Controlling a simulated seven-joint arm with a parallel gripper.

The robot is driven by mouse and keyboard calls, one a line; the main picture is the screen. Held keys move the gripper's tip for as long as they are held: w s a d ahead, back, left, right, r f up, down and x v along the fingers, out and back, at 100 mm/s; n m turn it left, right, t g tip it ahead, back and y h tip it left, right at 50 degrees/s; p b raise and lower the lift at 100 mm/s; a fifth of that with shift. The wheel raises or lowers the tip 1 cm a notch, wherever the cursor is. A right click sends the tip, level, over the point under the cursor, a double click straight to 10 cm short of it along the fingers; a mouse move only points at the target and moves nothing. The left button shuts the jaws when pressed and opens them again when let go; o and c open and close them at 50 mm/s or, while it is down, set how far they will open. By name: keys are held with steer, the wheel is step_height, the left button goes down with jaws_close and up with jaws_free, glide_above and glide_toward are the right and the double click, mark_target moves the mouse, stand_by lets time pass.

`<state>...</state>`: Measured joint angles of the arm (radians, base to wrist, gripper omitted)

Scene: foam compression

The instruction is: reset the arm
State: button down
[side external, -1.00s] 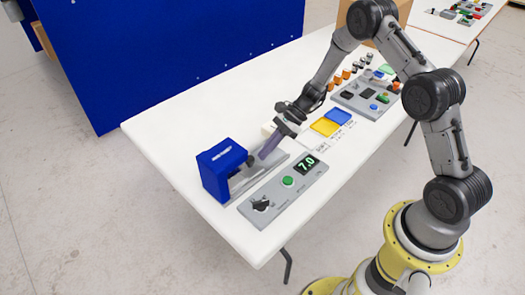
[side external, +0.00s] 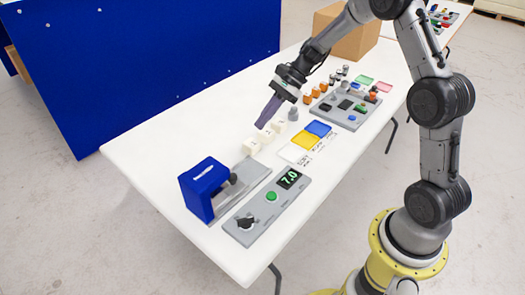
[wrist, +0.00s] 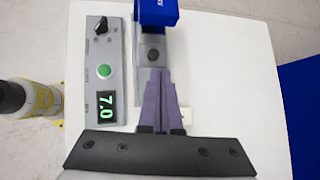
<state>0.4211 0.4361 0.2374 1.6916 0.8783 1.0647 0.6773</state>
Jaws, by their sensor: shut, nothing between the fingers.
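My gripper (side external: 263,125) is shut and empty, its purple fingers pointing down above the table, apart from the blue press. In the wrist view the closed fingers (wrist: 159,74) appear over the press's grey base. The blue press (side external: 207,188) stands at the table's near left end, with a dark round plunger beside it. One block (wrist: 187,117) is partly hidden behind the gripper in the wrist view.
A grey control panel (side external: 258,222) with a knob, a green button (side external: 271,196) and a display reading 7.0 lies beside the press. Blue and yellow pads (side external: 306,141), another grey panel and a cardboard box (side external: 347,38) stand further back. The table's left side is clear.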

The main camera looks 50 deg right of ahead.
steer(key=s+a+r+n+h, duration=0.2)
steer(key=s+a+r+n, duration=0.2)
steer(key=s+r, duration=0.35)
steer(key=s+a+r+n+h, duration=0.1)
steer(key=s+a+r+n, duration=0.4)
steer(key=s+r, duration=0.25)
steer(key=s+d+f+n+t+h, duration=0.1)
steer(key=s+d+n+h, duration=0.1)
steer(key=s+n, duration=0.3)
steer(key=s+d+f+n+t+h, duration=0.1)
steer(key=s+d+n+h, duration=0.2)
steer(key=s+n, duration=0.2)
steer(key=s, duration=0.3)
steer(key=shift+s+f+t, duration=0.15)
steer(key=shift+s+t, duration=0.15)
steer(key=shift+t, duration=0.1)
steer(key=shift+d, duration=0.1)
